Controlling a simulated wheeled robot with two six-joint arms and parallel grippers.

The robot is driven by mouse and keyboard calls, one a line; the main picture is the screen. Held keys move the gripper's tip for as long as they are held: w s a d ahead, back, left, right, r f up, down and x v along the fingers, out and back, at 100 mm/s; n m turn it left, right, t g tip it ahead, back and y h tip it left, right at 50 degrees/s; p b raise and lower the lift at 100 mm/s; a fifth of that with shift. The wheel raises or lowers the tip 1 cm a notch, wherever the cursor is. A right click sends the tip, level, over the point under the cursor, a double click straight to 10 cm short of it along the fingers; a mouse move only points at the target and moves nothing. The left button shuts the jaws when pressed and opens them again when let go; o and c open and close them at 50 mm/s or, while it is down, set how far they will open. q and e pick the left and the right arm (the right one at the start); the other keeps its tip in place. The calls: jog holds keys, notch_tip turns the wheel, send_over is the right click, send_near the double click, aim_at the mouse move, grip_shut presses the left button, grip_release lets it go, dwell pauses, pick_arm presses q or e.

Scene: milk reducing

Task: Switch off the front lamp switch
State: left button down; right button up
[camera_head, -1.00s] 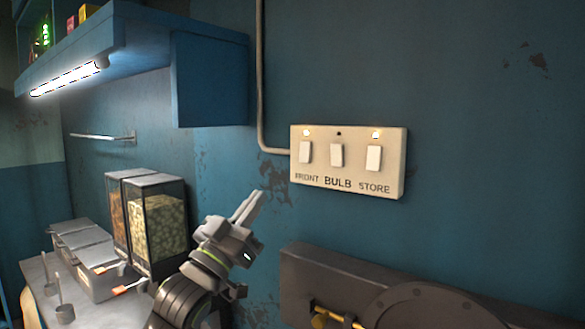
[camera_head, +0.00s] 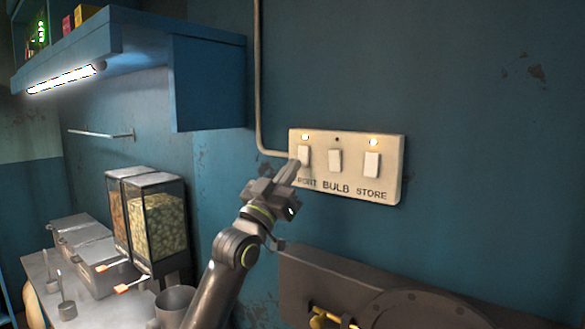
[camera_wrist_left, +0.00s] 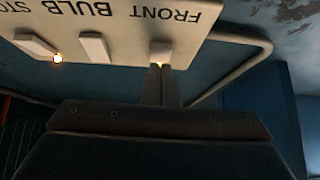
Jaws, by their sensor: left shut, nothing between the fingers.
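The cream switch panel (camera_head: 348,190) is on the blue wall, with FRONT, BULB and STORE labels. The front lamp switch (camera_head: 304,153) is the leftmost rocker, and the small light above it is lit. The STORE light is lit too; the BULB one is dark. My left gripper (camera_head: 293,168) is shut and empty, its tips at the lower part of the front switch. In the left wrist view the panel appears upside down, and the fingertips (camera_wrist_left: 159,72) overlap the front switch (camera_wrist_left: 159,48); I cannot tell if they touch. My right gripper is not in view.
A conduit pipe (camera_head: 258,90) runs down the wall to the panel's left side. A blue shelf (camera_head: 208,85) with a lit tube lamp (camera_head: 62,78) hangs at upper left. Food containers (camera_head: 165,225) stand on the counter at left. A dark metal fixture (camera_head: 390,300) is below the panel.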

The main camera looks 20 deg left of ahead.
pick_arm(q)
jog(key=shift+w+d, duration=0.15)
jog(key=shift+w, duration=0.25)
jog(key=shift+f, duration=0.1)
